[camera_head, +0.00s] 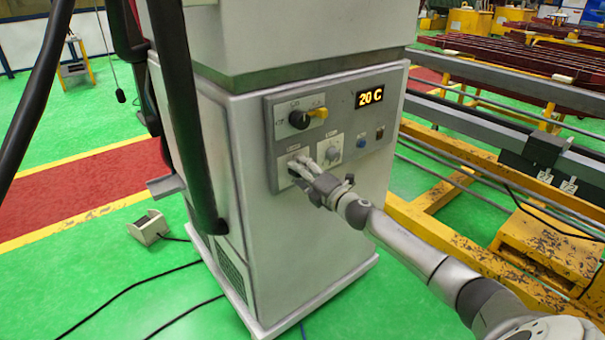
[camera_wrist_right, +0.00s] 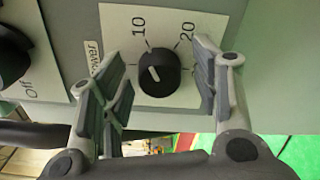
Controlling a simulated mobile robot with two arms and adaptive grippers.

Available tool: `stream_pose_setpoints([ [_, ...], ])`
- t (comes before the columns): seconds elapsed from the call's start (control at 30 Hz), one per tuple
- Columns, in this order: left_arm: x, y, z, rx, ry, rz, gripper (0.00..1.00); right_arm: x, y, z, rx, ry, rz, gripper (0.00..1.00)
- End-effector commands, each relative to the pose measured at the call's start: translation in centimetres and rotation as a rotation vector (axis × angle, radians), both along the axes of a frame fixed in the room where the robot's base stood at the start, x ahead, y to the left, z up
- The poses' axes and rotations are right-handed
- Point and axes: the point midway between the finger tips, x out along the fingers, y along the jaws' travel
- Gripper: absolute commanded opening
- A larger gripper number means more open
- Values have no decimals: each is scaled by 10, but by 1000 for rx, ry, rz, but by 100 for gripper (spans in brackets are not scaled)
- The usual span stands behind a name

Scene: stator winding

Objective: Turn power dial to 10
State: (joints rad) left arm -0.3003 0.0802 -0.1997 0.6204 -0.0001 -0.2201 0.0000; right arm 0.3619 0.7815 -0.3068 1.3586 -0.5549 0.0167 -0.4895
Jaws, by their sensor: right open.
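The power dial (camera_wrist_right: 160,74) is a round black knob on a white plate on the machine's grey panel. In the right wrist view it lies between the fingers of my open right gripper (camera_wrist_right: 162,88), with a visible gap on each side. Its short white mark points up and left in that picture. The printed 10 (camera_wrist_right: 139,26) is above it to the left and 20 (camera_wrist_right: 187,32) above it to the right. In the head view my right gripper (camera_head: 298,169) is at the lower left plate and mostly hides the dial. My left gripper is not in view.
A yellow frame (camera_head: 432,232) stands at the right.

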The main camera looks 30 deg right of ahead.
Motion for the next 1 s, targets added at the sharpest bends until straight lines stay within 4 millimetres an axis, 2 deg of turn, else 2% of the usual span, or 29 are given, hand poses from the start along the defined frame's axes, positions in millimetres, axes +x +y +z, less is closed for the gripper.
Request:
stream_pose_setpoints([
  [0.2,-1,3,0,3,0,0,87,-2,0,0,0,-1,0,56],
  [0.37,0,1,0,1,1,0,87,-15,-1,-1,0,0,1,56],
  [1.0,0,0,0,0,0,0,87,-102,-8,-1,0,2,0,56],
])
